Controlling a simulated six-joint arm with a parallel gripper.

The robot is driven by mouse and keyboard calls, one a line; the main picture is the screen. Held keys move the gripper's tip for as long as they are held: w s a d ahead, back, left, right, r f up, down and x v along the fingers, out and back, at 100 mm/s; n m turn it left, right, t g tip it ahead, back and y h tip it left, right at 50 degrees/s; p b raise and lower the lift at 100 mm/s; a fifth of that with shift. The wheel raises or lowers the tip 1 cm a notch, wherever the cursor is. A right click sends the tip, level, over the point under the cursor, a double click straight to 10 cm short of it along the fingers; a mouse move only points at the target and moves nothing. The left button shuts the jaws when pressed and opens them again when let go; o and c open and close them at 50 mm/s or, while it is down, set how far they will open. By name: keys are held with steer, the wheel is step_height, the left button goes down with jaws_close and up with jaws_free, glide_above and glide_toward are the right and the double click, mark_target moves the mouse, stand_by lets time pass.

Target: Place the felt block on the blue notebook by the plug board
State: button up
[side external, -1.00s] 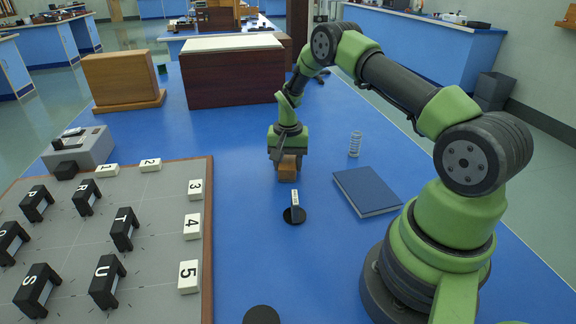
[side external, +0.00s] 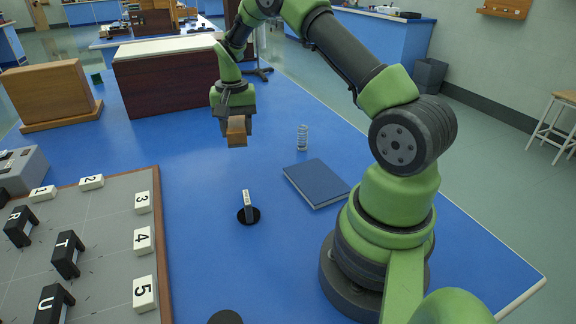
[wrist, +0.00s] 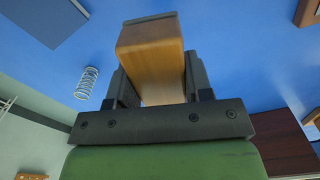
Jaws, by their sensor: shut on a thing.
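The felt block (side external: 236,133) is a brown wooden block, seen closer in the wrist view (wrist: 150,45) with a thin dark strip on its far end. My gripper (side external: 236,122) is shut on it and holds it in the air above the blue table. The blue notebook (side external: 316,183) lies closed and flat on the table, right of and nearer than the held block in the side view. Part of it shows at the top left of the wrist view (wrist: 40,18). The plug board (side external: 105,215), grey with a brown edge, lies at the left with black lettered bridges and white numbered blocks.
A small upright white-labelled piece on a black disc (side external: 248,215) stands left of the notebook. A dark wooden box (side external: 170,80) stands behind. Open blue table surrounds the notebook.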

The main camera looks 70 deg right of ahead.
steer(key=s+d+r+n, duration=0.1)
steer(key=s+d, duration=0.3)
steer(key=s, duration=0.7)
steer(key=n, duration=0.2)
glide_above(316, 178)
step_height(316, 178, down, 4)
steer(key=shift+s+a, duration=0.1)
steer(key=shift+f, duration=2.55)
steer(key=shift+f, duration=0.1)
steer(key=o, duration=0.9)
